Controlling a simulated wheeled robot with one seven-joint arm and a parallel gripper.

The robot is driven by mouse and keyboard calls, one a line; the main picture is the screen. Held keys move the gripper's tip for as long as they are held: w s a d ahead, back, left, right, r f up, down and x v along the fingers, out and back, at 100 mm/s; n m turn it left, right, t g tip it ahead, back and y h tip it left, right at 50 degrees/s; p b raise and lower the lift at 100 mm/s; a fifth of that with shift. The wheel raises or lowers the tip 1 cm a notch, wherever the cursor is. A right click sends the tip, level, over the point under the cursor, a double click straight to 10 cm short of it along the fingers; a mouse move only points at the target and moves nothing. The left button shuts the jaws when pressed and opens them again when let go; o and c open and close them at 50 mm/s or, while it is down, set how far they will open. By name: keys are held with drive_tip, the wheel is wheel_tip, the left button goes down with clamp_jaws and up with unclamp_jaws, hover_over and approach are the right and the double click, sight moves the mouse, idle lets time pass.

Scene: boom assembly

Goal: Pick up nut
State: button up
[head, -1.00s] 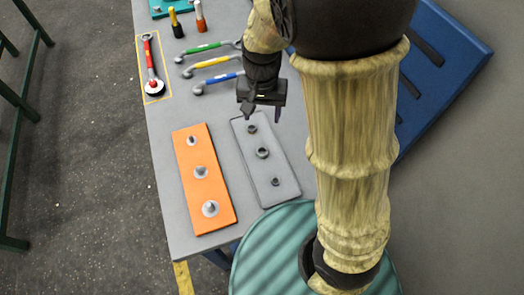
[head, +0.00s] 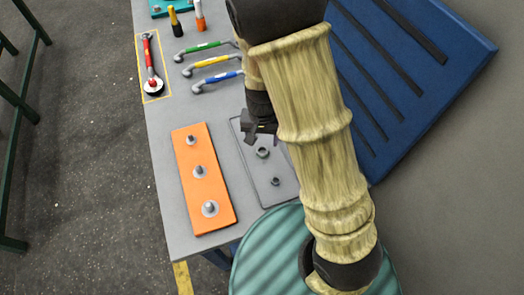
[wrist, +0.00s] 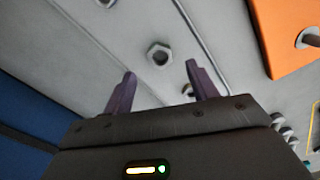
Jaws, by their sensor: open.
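Hex nuts stand on a grey plate (head: 269,193) on the table. In the head view, a middle nut (head: 263,152) and a smaller front nut (head: 276,181) show; the plate's far end is hidden by my gripper. My gripper (head: 260,129) is above that far end. In the wrist view, my gripper (wrist: 164,86) has its two fingers spread with nothing held between them. One nut (wrist: 159,54) lies beyond the fingertips, roughly between them in the picture. Another nut (wrist: 188,90) is partly covered by the right finger.
An orange plate (head: 187,159) with several upright studs is left of the grey plate. Green, yellow and blue handles (head: 216,79) lie behind. A red-handled tool (head: 150,67) lies in a yellow outline at the left edge. A blue slotted panel (head: 420,70) stands at right.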

sight(262, 153)
drive_tip(key=shift+f, duration=0.1)
wheel_tip(262, 153, down, 5)
drive_tip(key=shift+f, duration=0.1)
idle(0.6)
drive_tip(key=c, duration=1.1)
wheel_tip(262, 153, up, 10)
drive_tip(key=shift+r+p, duration=0.1)
drive_tip(key=shift+p, duration=0.4)
drive_tip(key=shift+c, duration=0.2)
